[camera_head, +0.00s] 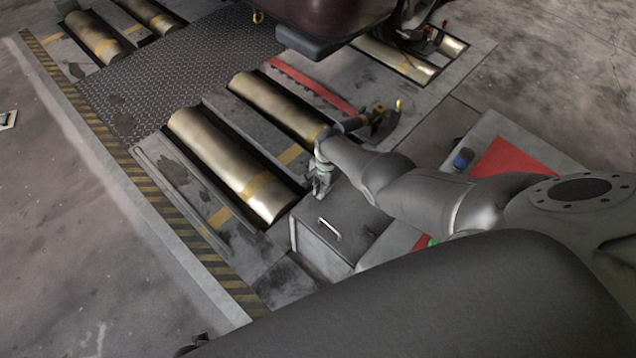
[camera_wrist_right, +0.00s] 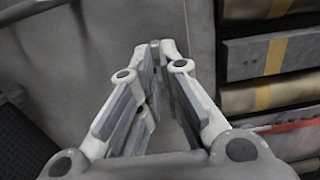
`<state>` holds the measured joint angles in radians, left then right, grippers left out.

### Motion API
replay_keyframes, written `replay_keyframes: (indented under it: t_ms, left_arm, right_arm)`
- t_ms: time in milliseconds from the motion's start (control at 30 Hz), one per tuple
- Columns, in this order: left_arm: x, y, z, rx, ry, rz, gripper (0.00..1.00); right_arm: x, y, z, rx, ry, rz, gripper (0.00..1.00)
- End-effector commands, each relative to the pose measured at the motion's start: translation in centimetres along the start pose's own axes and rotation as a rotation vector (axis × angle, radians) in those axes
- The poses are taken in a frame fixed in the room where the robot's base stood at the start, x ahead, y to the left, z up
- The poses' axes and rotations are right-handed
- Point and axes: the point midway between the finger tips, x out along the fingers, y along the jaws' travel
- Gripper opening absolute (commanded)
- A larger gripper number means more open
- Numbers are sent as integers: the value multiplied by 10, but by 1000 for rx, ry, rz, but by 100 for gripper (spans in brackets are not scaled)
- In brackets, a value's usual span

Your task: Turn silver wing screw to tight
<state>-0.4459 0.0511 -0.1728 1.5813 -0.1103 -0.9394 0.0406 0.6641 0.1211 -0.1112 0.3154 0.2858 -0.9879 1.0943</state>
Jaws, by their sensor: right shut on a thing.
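My right gripper (camera_head: 321,186) points down at the far left edge of a grey metal box with a handle, beside the brass rollers. In the right wrist view its fingers (camera_wrist_right: 159,48) close together at the tips over a grey surface. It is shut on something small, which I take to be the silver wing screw. The screw is hidden between the fingertips, so its angle cannot be made out. My left gripper is not in view.
The grey box (camera_head: 345,216) has a silver handle (camera_head: 330,229) on top. Brass rollers (camera_head: 215,160) lie in the floor frame to the left. A dark red vehicle body (camera_head: 325,14) overhangs at the top. A red panel (camera_head: 515,158) is at right. Open floor lies at far left.

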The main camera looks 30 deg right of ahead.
Motion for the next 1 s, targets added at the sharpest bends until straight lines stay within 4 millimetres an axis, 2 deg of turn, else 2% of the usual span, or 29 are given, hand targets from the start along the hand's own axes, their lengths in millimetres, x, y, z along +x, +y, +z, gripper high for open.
replay_keyframes:
  t_ms: [33, 467, 500, 633, 1000]
  left_arm:
    - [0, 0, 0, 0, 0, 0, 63]
    - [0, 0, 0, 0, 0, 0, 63]
    - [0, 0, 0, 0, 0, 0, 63]
    - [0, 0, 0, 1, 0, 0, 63]
    - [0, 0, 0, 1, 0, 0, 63]
  right_arm:
    - [3, 10, 0, 8, -4, 25, 0]
    - [4, 12, -1, 17, -3, 27, 0]
    - [4, 12, -1, 17, -3, 27, 11]
    - [4, 11, -1, 17, -2, 25, 28]
    - [2, 6, -1, 14, -1, 13, 29]
